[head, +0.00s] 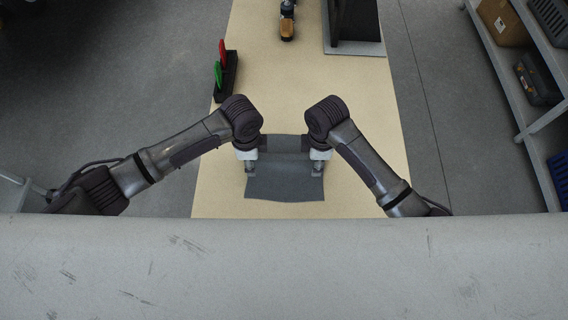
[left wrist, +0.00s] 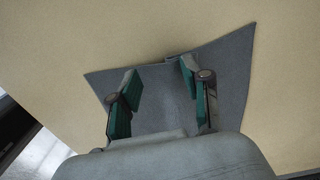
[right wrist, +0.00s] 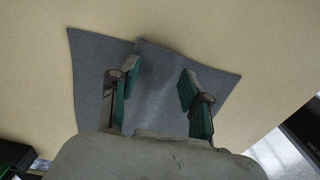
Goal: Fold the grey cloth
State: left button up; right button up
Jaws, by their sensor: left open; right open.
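The grey cloth (head: 285,187) lies on the light wooden table below both my arms. It also shows in the left wrist view (left wrist: 234,75) and the right wrist view (right wrist: 88,72). A notch in its edge and a line across it suggest one layer lying over another; how it is folded I cannot tell. My left gripper (head: 250,170) is open over the cloth's left side, fingers apart (left wrist: 158,72). My right gripper (head: 318,170) is open over its right side, fingers apart (right wrist: 158,76). Nothing is between either pair of fingers except the cloth beneath. Whether the fingertips touch it I cannot tell.
The table (head: 365,140) is bare on both sides of the cloth. A dark holder (head: 228,82) with red and green handled items stands at the left edge. An orange-tipped tool (head: 287,27) and a dark case (head: 356,22) are at the back. A shelf (head: 540,125) stands right.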

pick_arm(q)
jog(key=shift+f+b, duration=0.3)
jog(key=shift+f, duration=0.15)
pick_arm(e)
jog(key=shift+f, duration=0.45)
pick_arm(q)
jog(key=shift+r, duration=0.15)
pick_arm(e)
jog(key=shift+r, duration=0.15)
pick_arm(q)
grip_shut()
pick_arm(e)
jog(key=shift+s+f, duration=0.2)
jog(key=shift+f, duration=0.05)
grip_shut()
pick_arm(q)
jog(key=shift+s, duration=0.1)
pick_arm(e)
jog(key=shift+s+d+f, duration=0.1)
